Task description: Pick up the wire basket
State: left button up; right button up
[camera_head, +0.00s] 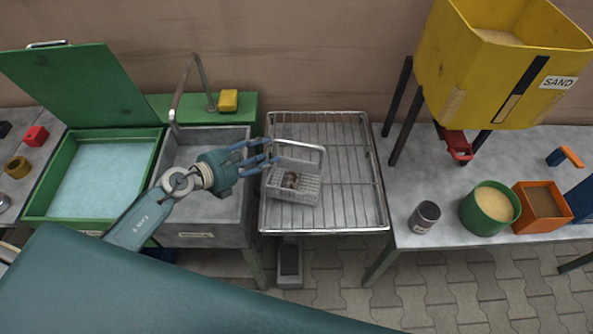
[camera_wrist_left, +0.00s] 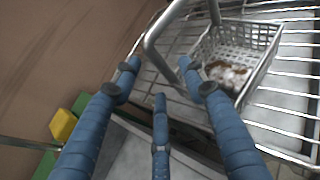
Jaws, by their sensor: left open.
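The wire basket (camera_head: 294,186) is light grey with a tall loop handle and stands on the left part of the metal drain rack. Several small brownish and pale things lie in it. In the left wrist view the basket (camera_wrist_left: 262,42) is at the upper right, with its handle crossing near my fingertips. My left gripper (camera_head: 269,152) has blue fingers and is open beside the left side of the handle, above the sink's right edge. In the left wrist view the open fingers (camera_wrist_left: 158,85) hold nothing; whether one touches the handle I cannot tell. My right gripper is not in view.
The drain rack (camera_head: 352,170) is clear right of the basket. A grey sink (camera_head: 205,228) with a tap (camera_head: 178,95) and a yellow sponge (camera_head: 229,100) are left. A yellow sand hopper (camera_head: 500,65), a dark can (camera_head: 424,217) and a green tub (camera_head: 490,209) are right.

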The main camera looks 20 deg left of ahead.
aim_at(276, 149)
pick_arm(q)
jog(key=x, duration=0.4)
jog(key=shift+w+d+f+p, duration=0.2)
jog(key=shift+w+d+p, duration=0.05)
jog(key=shift+w+p, duration=0.1)
jog(key=shift+s+a, duration=0.1)
jog(key=shift+s, duration=0.05)
jog(key=c, duration=0.4)
grip_shut()
jog(key=shift+r, duration=0.1)
jog(key=shift+r, duration=0.1)
